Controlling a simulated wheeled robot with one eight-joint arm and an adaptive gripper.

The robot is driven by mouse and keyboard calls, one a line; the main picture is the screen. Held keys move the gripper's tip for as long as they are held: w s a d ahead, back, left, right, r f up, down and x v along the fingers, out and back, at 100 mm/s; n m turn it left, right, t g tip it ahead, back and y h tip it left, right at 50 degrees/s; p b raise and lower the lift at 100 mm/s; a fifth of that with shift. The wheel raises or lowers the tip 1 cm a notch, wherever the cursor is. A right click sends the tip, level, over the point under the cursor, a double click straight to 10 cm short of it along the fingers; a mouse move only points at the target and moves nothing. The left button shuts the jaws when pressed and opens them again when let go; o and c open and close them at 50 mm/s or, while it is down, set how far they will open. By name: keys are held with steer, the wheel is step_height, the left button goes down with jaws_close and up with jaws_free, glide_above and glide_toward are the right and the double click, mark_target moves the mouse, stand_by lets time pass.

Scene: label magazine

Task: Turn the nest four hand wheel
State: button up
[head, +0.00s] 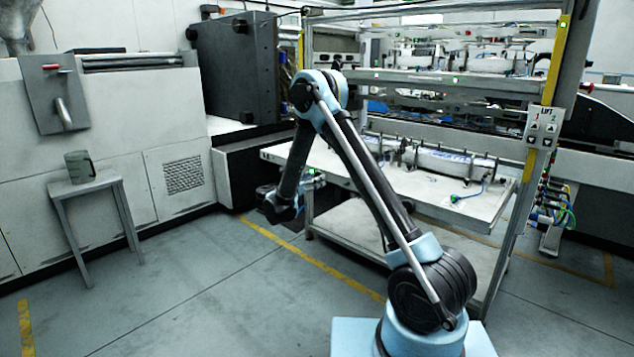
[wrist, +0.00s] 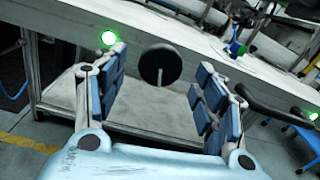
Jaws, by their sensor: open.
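In the wrist view a dark round disc (wrist: 160,65), which looks like a hand wheel, shows in front of the table edge with a short pale stem below it. No nest number can be read on it. My gripper (wrist: 162,60) is open, with blue-padded fingers to the left and right of the disc. I see no finger touching it, and the remaining distance is hard to judge. In the head view my gripper (head: 312,180) is small and partly hidden behind my arm, at the table's left front edge. The wheel cannot be made out there.
The white table (head: 485,205) carries a long fixture (head: 443,160) and has a lower shelf (head: 345,230). A lift control panel (head: 541,128) is on the post at right. A stool with a grey mug (head: 80,165) stands at left. The floor at front left is clear.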

steer(key=shift+x, duration=1.2)
steer(key=shift+c, duration=0.3)
steer(key=c, duration=1)
steer(key=shift+m, duration=0.3)
steer(key=shift+m, duration=3.5)
steer(key=shift+s, duration=0.1)
